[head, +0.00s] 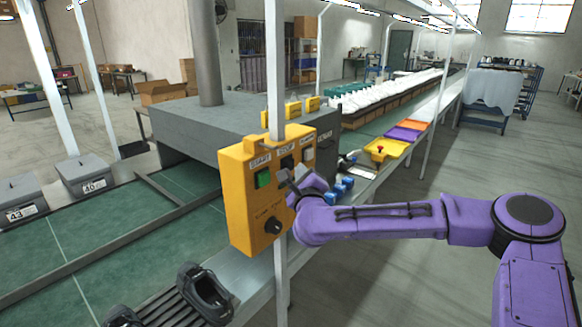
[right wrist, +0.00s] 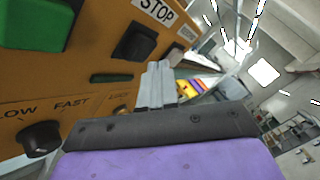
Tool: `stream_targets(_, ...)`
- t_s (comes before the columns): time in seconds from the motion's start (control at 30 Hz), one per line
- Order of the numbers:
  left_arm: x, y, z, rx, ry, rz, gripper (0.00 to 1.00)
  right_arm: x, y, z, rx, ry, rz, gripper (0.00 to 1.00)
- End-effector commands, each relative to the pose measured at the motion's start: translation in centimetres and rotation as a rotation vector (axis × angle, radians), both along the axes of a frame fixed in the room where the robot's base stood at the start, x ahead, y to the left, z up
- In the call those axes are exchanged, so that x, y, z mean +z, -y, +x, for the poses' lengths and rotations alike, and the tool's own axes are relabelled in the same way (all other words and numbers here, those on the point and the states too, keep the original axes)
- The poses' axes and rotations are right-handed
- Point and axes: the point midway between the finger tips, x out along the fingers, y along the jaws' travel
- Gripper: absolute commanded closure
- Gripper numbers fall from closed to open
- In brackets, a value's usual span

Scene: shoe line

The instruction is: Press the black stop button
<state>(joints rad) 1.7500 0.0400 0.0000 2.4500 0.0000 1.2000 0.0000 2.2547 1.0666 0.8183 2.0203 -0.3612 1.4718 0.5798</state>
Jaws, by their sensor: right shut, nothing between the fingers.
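The yellow control box (head: 240,205) is fixed to a white post. Its black stop button (head: 287,162) sits under the STOP label, to the right of the green START button (head: 263,180). In the right wrist view the black stop button (right wrist: 135,43) shows in full under its label. My right gripper (head: 286,178) is shut and empty, close in front of the box face and just below the stop button. In the right wrist view its fingertips (right wrist: 158,68) lie below and right of the button, apart from it in the picture. My left gripper is out of view.
A black knob (head: 273,225) with speed labels is low on the box. A green conveyor (head: 110,230) runs behind it, with a dark shoe (head: 205,293) on a rack in front. Blue items (head: 340,188) and a yellow tray (head: 387,150) stand beyond my right arm.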

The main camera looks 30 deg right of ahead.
Motion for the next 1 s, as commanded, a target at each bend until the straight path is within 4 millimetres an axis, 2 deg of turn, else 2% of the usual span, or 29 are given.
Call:
stream_targets(0.53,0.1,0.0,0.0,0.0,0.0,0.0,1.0,0.1,1.8,-4.3,-0.001,0.001,0.002,1.0)
stream_targets(1.0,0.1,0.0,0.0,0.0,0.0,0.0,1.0,0.0,1.9,-4.6,0.0,0.0,0.0,1.0)
